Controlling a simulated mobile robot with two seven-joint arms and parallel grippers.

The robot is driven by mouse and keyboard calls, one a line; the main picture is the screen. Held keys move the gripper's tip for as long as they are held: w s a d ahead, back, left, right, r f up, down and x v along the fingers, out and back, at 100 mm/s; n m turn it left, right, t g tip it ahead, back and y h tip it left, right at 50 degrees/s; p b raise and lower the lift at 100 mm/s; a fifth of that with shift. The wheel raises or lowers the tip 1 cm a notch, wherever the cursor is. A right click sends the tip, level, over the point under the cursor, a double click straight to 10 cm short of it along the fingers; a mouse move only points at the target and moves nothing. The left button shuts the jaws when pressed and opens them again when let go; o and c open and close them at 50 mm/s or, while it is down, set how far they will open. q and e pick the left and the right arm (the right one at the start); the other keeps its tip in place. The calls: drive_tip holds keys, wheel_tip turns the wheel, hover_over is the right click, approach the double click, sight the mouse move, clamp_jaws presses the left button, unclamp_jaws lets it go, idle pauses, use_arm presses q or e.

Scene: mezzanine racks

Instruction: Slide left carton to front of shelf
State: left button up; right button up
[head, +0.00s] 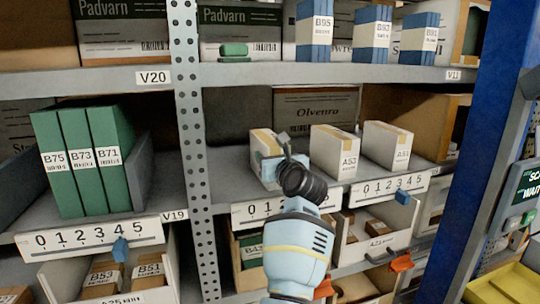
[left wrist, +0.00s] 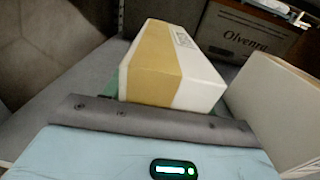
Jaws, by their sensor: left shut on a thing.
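The left carton (head: 262,142), white with a tan tape band, stands on the middle shelf (head: 225,183), the leftmost of three similar cartons. My left gripper (head: 282,150) is at its front and shut on it; my wrist hides much of the carton's front face in the head view. In the left wrist view the carton (left wrist: 172,68) lies straight ahead, just beyond the gripper's grey edge (left wrist: 150,117). The fingertips are mostly hidden. My right gripper is not in view.
Carton A53 (head: 333,152) stands just right of the left carton, with carton A51 (head: 387,145) beyond it. A numbered strip (head: 258,210) runs along the shelf front. A perforated post (head: 190,130) stands to the left. Bare shelf lies between post and carton.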

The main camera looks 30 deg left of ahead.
use_arm(q)
drive_tip(key=shift+s+d, duration=0.25)
drive_tip(key=shift+d, duration=0.1)
drive_tip(key=o, duration=1.3)
drive_tip(key=shift+a, duration=0.1)
